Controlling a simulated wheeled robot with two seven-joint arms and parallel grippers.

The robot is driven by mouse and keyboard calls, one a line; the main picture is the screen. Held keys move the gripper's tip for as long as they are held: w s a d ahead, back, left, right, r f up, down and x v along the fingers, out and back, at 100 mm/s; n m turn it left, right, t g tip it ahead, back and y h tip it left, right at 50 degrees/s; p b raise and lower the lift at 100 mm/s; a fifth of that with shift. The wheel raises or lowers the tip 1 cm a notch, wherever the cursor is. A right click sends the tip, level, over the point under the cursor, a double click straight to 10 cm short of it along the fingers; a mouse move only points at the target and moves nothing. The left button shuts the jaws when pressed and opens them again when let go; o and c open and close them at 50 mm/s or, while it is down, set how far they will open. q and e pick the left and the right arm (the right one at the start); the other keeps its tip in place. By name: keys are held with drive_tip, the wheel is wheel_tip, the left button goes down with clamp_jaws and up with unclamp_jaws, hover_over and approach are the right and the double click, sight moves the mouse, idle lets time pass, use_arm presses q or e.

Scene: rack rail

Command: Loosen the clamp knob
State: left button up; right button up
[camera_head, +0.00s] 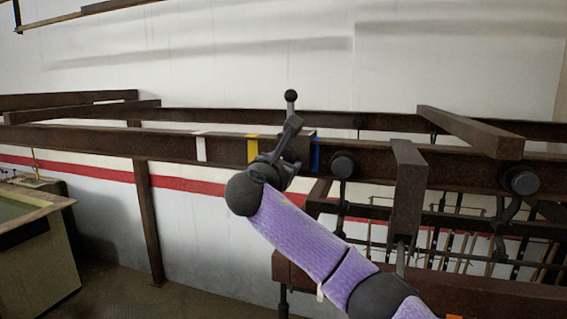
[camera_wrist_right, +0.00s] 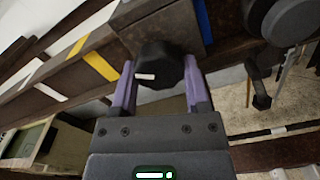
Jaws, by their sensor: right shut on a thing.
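The clamp knob (camera_wrist_right: 160,72), dark and faceted with a white mark on its face, sits between the two purple fingers of my right gripper (camera_wrist_right: 159,88) in the right wrist view. The fingers are shut on it from both sides. The knob is on the front of a brown clamp block (camera_wrist_right: 165,28) on the rail. In the head view my right gripper (camera_head: 275,165) reaches the rail (camera_head: 225,150) from below and hides the knob. A dark lever with a ball end (camera_head: 291,96) stands up above the clamp. My left gripper is not in view.
White tape (camera_head: 201,147), yellow tape (camera_head: 252,148) and blue tape (camera_head: 315,154) mark the rail. Round dark rollers (camera_head: 343,164) and a vertical brown beam (camera_head: 409,185) stand right of the clamp. A bench (camera_head: 40,240) is at the left.

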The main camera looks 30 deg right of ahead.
drive_tip(key=shift+r, duration=0.1)
drive_tip(key=o, duration=1.3)
drive_tip(key=shift+w+d, duration=0.1)
drive_tip(key=b+v, duration=0.5)
drive_tip(key=v, duration=0.5)
